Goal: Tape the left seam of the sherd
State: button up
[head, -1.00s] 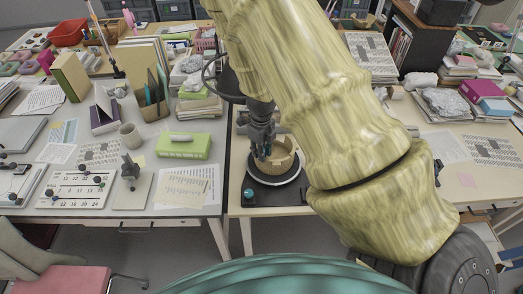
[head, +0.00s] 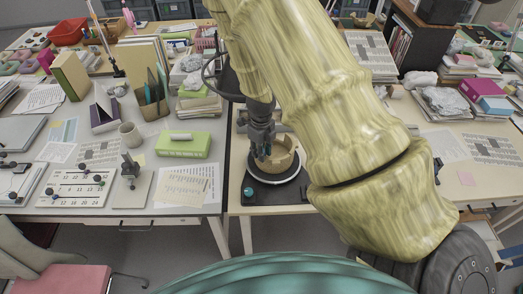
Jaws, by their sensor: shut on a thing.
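The tan, broken-rimmed pot (head: 274,168) stands on a round turntable (head: 292,178) on the right-hand table, in the head view. My gripper (head: 262,156) points down at the pot's left side, its fingertips at or just in front of the wall. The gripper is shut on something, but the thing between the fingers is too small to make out. The sherd's seams and any tape are too small to tell apart. My forearm covers the area right of the pot.
A small teal-topped object (head: 248,191) sits at the turntable's front left. A gap separates the two tables. Papers and books crowd the right table.

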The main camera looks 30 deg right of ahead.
jog(key=shift+s+a+f, duration=0.1)
jog(key=shift+s+f, duration=0.15)
jog(key=shift+f, duration=0.1)
jog(key=o, duration=1)
jog(key=shift+w, duration=0.15)
jog(key=shift+c, duration=0.2)
jog(key=shift+r, duration=0.1)
jog(key=shift+r, duration=0.1)
jog(key=shift+w+r, duration=0.1)
jog(key=shift+r, duration=0.45)
notch_tip(320, 180, up, 11)
jog(key=shift+f, duration=0.15)
jog(key=shift+a, duration=0.1)
